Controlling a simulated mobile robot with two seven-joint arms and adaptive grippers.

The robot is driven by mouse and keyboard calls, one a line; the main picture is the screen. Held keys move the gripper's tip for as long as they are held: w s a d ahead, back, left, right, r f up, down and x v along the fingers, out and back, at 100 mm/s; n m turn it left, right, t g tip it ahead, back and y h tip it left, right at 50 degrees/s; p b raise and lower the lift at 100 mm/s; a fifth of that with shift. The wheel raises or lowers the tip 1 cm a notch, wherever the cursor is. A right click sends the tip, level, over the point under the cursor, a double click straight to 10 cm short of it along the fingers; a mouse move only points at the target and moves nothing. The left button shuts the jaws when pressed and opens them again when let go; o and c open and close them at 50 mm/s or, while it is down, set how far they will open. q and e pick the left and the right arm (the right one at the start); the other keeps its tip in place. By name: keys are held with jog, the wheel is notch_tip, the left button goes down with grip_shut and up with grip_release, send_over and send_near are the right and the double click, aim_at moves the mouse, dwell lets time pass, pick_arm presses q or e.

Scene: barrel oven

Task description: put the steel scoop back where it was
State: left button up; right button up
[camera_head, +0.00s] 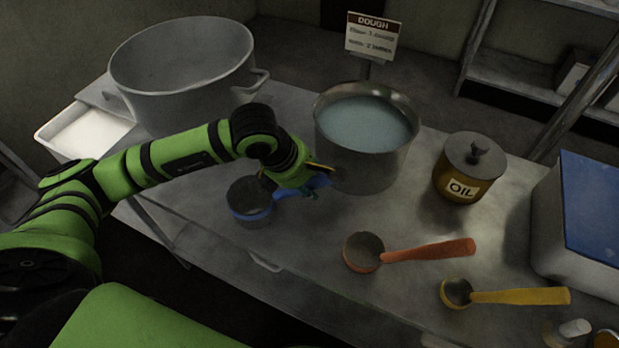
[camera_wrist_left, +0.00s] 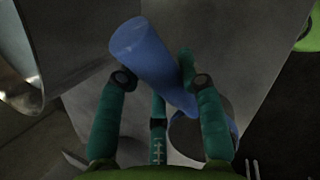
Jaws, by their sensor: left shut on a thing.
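The scoop (camera_head: 250,201) has a grey metal bowl with a blue band and a blue handle. It is near the front edge of the steel table, left of the pot of pale liquid. My left gripper (camera_head: 318,184) is shut on its blue handle. In the left wrist view the blue handle (camera_wrist_left: 150,55) lies between the teal fingers of the gripper (camera_wrist_left: 162,82), and the bowl (camera_wrist_left: 187,137) is partly hidden behind a finger. I cannot tell whether the bowl touches the table. My right gripper is not in view.
A pot of pale liquid (camera_head: 345,168) stands just beyond the gripper, with a large empty pot (camera_head: 185,95) at the left. An orange scoop (camera_head: 430,250), a yellow scoop (camera_head: 520,296), an oil jar (camera_head: 462,168) and a blue-lidded box (camera_head: 560,235) are to the right. A DOUGH sign (camera_head: 371,38) stands behind.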

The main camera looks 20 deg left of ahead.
pick_arm(q)
jog(key=shift+f, duration=0.15)
jog(key=o, duration=1.2)
jog(key=shift+r, duration=0.35)
jog(key=b+v, duration=0.1)
jog(key=v, duration=1)
jog(key=shift+s+a+r+b, duration=0.1)
jog(key=shift+s+r+b, duration=0.1)
jog(key=shift+r+b, duration=0.15)
